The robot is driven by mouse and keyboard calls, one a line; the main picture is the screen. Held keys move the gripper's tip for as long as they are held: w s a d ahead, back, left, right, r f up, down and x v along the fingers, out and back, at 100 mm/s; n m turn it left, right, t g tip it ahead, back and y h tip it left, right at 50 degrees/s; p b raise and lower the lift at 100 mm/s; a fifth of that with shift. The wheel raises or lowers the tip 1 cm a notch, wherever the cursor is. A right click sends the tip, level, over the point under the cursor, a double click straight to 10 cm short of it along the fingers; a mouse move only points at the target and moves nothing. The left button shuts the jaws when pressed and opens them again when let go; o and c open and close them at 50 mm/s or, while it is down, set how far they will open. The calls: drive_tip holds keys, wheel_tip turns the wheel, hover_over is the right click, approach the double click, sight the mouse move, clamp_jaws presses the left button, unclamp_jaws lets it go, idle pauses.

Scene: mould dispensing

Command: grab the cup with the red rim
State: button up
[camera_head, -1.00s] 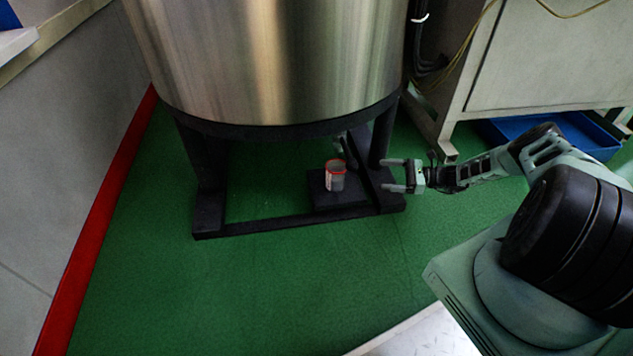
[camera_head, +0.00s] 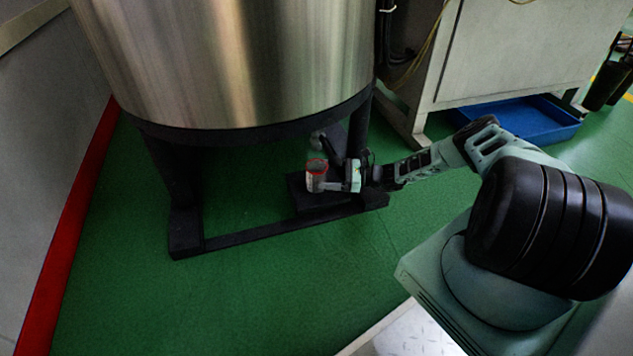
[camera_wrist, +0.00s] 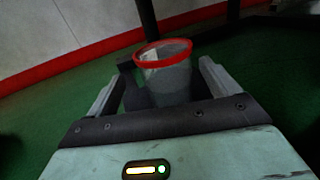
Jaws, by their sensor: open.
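The cup with the red rim (camera_head: 316,174) stands upright on a low black block (camera_head: 297,190) under the steel tank. In the wrist view the grey cup (camera_wrist: 172,82) sits between the two fingers, with its red rim above them. My gripper (camera_head: 325,186) is open and reaches in from the right, one finger on each side of the cup. In the wrist view my gripper (camera_wrist: 160,85) shows a gap on the right side of the cup; contact on the left is hard to tell. The lower part of the cup is hidden by the gripper body.
The steel tank (camera_head: 235,60) rests on a black frame (camera_head: 280,232) with legs close around the cup. A dark pipe piece (camera_head: 333,142) is just behind the cup. A blue tray (camera_head: 535,120) lies under the cabinet at right. Green floor is clear in front.

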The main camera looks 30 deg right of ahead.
sight(311, 170)
drive_tip(key=b+x, duration=0.3)
drive_tip(key=x, duration=0.1)
drive_tip(key=shift+w+f, duration=0.1)
drive_tip(key=shift+w, duration=0.35)
drive_tip(key=shift+w+a, duration=0.3)
drive_tip(key=shift+a, duration=0.1)
drive_tip(key=c, duration=1.3)
drive_tip(key=shift+r, duration=0.3)
